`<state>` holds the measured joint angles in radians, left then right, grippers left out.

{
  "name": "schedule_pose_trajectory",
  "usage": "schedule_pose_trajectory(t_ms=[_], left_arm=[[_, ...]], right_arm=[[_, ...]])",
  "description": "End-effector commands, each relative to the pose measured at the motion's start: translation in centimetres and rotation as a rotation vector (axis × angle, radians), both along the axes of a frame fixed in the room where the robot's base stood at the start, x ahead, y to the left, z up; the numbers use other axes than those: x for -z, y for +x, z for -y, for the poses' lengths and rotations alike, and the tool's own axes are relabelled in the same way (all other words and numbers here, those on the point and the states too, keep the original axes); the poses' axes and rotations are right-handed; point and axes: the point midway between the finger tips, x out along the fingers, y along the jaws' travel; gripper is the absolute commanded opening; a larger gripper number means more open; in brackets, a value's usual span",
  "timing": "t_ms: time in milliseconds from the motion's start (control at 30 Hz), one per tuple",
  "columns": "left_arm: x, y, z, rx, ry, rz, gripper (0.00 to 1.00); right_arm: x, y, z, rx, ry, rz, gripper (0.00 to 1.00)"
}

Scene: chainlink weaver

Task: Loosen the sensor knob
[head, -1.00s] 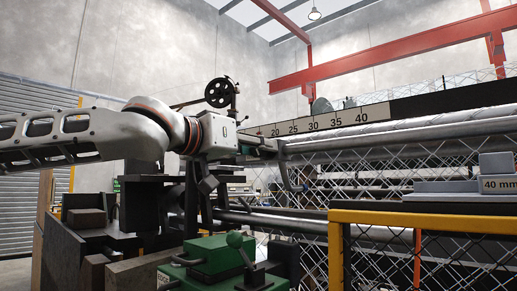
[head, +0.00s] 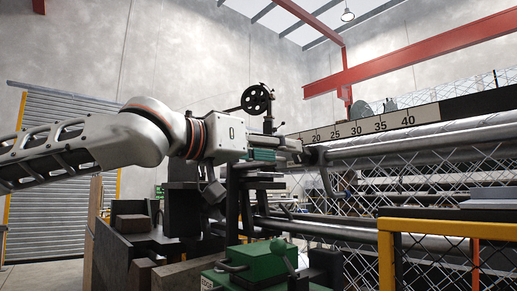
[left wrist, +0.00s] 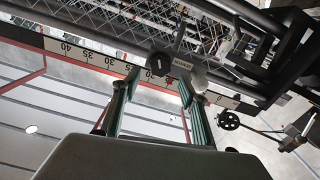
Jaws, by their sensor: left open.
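The knob (left wrist: 158,64) is a round black disc with a light mark at its centre, next to a small pale label, in the left wrist view. It sits by the numbered scale. My left gripper (left wrist: 158,82) is open, with its two green-grey fingers on either side of the knob's line and their tips close to it. I cannot tell whether they touch it. In the head view my left gripper (head: 288,148) reaches right toward the left end of the scale, and the knob is not clear there. My right gripper is not in view.
The white numbered scale (head: 365,129) runs above thick metal rails (head: 430,138) and chain-link mesh. A yellow frame (head: 440,228) stands front right. A green block with a lever (head: 262,257) is at the front. A black spoked wheel (head: 257,99) stands behind the arm.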

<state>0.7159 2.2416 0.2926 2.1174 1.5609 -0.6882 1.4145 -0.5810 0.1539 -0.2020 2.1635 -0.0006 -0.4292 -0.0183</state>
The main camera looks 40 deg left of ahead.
Motion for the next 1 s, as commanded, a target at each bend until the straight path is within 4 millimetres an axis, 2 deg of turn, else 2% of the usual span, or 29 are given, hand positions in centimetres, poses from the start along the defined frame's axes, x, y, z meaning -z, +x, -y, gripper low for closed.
schedule_pose_trajectory(t_ms=[33,200,400,1000], left_arm=[[-0.2,-0.9,0.0,0.000,0.002,0.004,0.43],[-0.1,-3.1,-0.2,0.000,0.001,0.004,0.43],[-0.1,-4.5,-0.3,0.001,0.000,0.002,0.43],[0.0,-4.9,-0.4,0.000,0.000,0.000,0.43]], right_arm=[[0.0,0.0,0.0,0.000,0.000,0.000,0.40],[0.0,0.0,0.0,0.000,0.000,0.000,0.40],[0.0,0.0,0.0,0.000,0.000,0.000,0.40],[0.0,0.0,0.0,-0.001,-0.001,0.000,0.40]])
